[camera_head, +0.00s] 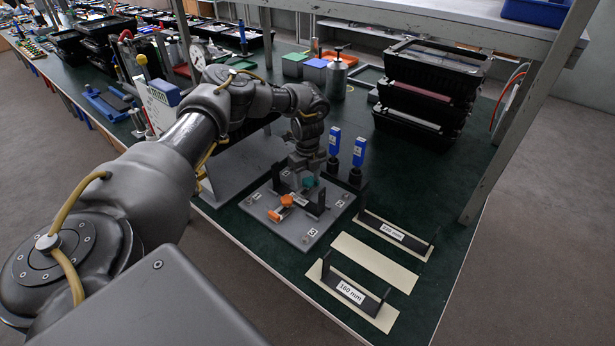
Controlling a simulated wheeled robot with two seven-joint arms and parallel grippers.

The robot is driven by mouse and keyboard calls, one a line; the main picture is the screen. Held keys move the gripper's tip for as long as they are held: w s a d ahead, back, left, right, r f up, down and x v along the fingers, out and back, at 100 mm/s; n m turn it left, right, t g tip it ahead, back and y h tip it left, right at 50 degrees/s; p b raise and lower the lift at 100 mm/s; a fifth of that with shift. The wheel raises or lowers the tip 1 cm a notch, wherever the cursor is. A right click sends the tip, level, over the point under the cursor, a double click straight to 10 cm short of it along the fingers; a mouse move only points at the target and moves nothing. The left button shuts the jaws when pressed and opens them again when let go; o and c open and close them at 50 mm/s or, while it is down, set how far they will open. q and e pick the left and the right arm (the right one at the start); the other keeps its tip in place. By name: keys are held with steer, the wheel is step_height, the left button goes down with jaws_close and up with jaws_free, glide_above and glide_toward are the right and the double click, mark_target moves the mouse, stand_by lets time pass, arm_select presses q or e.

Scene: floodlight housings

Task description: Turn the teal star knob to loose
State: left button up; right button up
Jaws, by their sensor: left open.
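The teal star knob (309,182) shows as a small patch on the grey fixture plate (318,225), partly hidden by my left gripper. My left gripper (304,181) points down right at the knob, with its jaws open. I cannot tell whether the fingers touch the knob. An orange knob (287,200) sits just in front, with another orange part (274,215) beside it. The plate carries dark upright brackets and white labels. My right gripper is not in view.
Two blue-topped tools (359,152) stand close behind the plate at the right. Gauges on beige mats, labelled 160 mm (351,292) and 200 mm (392,232), lie at the front right. Stacked black crates (430,90) stand behind. A shelf post (520,120) rises at the right.

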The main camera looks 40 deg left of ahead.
arm_select(q)
steer(key=c, duration=1)
steer(key=n+p, duration=0.3)
steer(key=n, duration=0.1)
steer(key=shift+r, duration=0.15)
steer(key=n+p, duration=0.4)
steer(key=n, duration=0.2)
steer(key=shift+n, duration=0.3)
steer(key=n+p, duration=0.3)
steer(key=n, duration=0.2)
steer(key=shift+n+p, duration=1.15)
steer(key=shift+n, duration=1.35)
steer(key=shift+w, duration=0.1)
